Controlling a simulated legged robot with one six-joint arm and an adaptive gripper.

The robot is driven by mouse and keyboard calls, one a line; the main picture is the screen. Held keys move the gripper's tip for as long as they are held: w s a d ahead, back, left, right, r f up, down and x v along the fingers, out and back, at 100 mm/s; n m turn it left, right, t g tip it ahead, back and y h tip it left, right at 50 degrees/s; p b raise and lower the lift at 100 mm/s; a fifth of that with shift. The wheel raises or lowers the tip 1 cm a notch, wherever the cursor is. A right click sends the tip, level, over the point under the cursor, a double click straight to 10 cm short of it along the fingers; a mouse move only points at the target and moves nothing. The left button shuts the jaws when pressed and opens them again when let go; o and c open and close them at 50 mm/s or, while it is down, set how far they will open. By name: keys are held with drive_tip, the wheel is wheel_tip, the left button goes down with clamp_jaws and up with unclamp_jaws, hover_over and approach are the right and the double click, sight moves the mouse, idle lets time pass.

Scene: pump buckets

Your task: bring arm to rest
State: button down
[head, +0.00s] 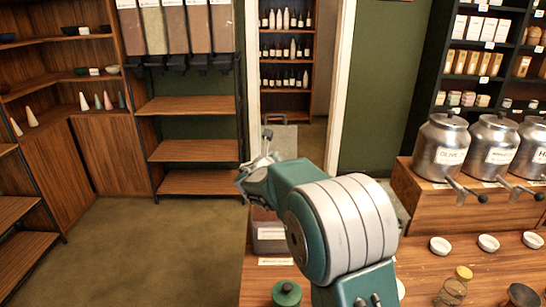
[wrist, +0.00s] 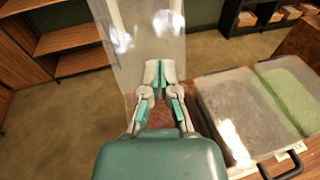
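My gripper (wrist: 160,72) is at the top middle of the wrist view. Its two pale fingertips with teal pads are close together, and I see nothing held between them. In the head view my gripper (head: 250,176) is small and partly hidden by my own teal and white arm. The arm reaches out over the counter (head: 255,285). A clear upright panel (wrist: 124,45), seemingly a bin lid, stands just beyond the fingertips in the wrist view. In the head view the clear panel (head: 284,142) has a dark handle at its top. I cannot tell whether my gripper touches it.
Bins with grey (wrist: 235,110) and green (wrist: 288,90) contents lie right of my gripper. Steel canisters (head: 441,150) stand on a wooden riser at right. Small white bowls (head: 440,245), a glass jar (head: 453,290) and a green-lidded jar (head: 286,293) are on the counter. Floor at left is clear.

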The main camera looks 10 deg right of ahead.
drive_tip(key=s+d+r+m+g, duration=0.2)
drive_tip(key=s+d+m, duration=0.1)
drive_tip(key=s+m, duration=0.3)
drive_tip(key=s+d+r+m+g+h, duration=0.1)
drive_tip(key=s+d+m+g, duration=0.1)
drive_tip(key=s+m, duration=0.45)
drive_tip(key=s+d+r+m+g, duration=0.2)
drive_tip(key=s+d+m, duration=0.15)
drive_tip(key=s, duration=0.55)
drive_tip(key=s+a+f+m+g+y, duration=0.1)
drive_tip(key=s+a+f+m+y, duration=0.1)
drive_tip(key=s+m, duration=0.3)
drive_tip(key=s+a+f+m+g+y, duration=0.1)
drive_tip(key=s+a+f+m+y, duration=0.1)
drive_tip(key=s, duration=0.9)
drive_tip(key=s+a+f+m+g+y, duration=0.1)
drive_tip(key=s+a+f+m+y, duration=0.2)
drive_tip(key=s+m, duration=0.4)
drive_tip(key=shift+s+a+m+y, duration=0.4)
drive_tip(key=shift+s+a+y, duration=0.3)
drive_tip(key=shift+a, duration=0.25)
drive_tip(key=shift+f, duration=0.1)
